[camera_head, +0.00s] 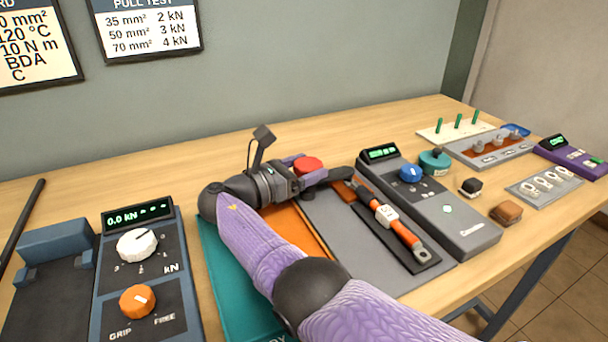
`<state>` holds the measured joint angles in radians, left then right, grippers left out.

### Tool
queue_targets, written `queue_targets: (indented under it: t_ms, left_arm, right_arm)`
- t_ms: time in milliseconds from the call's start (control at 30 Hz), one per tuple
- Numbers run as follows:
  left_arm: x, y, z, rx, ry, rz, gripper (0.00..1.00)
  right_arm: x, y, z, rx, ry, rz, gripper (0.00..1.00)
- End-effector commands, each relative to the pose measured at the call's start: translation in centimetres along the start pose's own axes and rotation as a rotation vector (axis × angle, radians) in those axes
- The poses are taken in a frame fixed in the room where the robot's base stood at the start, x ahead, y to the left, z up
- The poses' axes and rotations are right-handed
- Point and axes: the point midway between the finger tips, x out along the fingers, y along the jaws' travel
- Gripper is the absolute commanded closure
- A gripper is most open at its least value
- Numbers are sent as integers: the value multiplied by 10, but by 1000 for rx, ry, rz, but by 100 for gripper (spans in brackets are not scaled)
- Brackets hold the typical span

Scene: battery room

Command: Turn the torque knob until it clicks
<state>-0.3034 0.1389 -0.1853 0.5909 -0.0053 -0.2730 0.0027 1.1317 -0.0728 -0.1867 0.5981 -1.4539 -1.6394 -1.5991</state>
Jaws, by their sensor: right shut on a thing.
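A red round knob (308,164) sits in the middle of the bench, partly hidden by my right gripper (312,174). The gripper comes in from the left of the knob, with purple finger parts on its far and near sides, and is shut on it. What the knob is mounted on is hidden by the gripper. I cannot read any marking on the knob. My left gripper is not in view.
At left stands a panel with a white knob (137,245) and an orange knob (137,301). Small parts and racks fill the right side.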

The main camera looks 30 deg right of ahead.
Motion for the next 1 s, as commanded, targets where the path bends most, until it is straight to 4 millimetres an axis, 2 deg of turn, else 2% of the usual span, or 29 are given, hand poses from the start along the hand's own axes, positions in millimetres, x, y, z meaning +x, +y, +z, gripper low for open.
queue_targets:
  t_ms: [400,433,533,767,867,1000]
  left_arm:
    - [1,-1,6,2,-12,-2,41]
    - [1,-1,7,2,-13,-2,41]
    - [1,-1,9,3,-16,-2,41]
    - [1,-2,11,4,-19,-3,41]
    - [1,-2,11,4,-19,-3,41]
    - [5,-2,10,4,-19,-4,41]
  right_arm:
    - [0,0,1,2,-2,-6,100]
    - [0,0,1,2,-2,-6,21]
    - [0,0,1,2,-2,-6,0]
    - [-1,0,0,1,-1,-5,0]
    - [-14,1,0,-1,0,-3,0]
    - [-47,1,-1,0,0,-3,0]
